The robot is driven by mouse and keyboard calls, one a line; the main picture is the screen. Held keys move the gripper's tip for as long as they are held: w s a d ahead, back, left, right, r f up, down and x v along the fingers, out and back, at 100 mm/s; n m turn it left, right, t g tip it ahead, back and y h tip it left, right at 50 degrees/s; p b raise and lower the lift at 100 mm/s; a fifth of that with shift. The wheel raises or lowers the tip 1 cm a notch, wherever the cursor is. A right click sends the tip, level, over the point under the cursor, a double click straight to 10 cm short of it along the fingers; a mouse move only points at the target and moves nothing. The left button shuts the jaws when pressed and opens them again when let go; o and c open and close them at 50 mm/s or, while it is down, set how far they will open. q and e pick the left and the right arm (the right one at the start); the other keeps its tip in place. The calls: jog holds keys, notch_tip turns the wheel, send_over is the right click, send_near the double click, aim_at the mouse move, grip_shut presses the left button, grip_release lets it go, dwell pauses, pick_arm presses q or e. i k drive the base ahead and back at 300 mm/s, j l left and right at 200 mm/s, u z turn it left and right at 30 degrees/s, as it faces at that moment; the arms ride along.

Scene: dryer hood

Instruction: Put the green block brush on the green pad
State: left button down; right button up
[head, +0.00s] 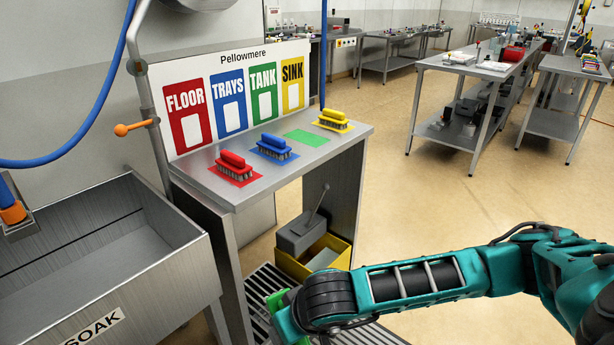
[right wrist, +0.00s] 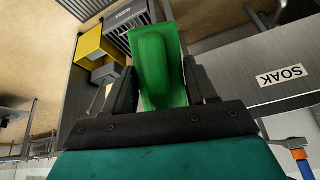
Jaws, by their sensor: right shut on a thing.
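My right gripper (right wrist: 160,82) is shut on the green block brush (right wrist: 160,62), its dark fingers on either side of the green handle in the right wrist view. The bristles are not visible there. In the head view a bit of the green brush (head: 274,299) shows at the bottom, beside my right wrist and low in front of the shelf table. The green pad (head: 307,138) lies empty on the steel table (head: 318,160), below the green TANK sign and between the blue and yellow brushes. My left gripper is not in view.
Red (head: 234,165), blue (head: 273,146) and yellow (head: 333,120) brushes stand on their matching pads. A sink (head: 95,255) labelled SOAK is at left. A yellow bin (head: 325,262) with grey things stands under the table, near a floor grate. A hose and orange-handled pipe are at upper left.

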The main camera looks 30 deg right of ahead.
aim_at(306, 138)
jog(key=i+l+u, duration=0.25)
jog(key=l, duration=1.3)
jog(key=k+l+u, duration=0.1)
jog(key=l+u, duration=0.2)
jog(key=l, duration=1.2)
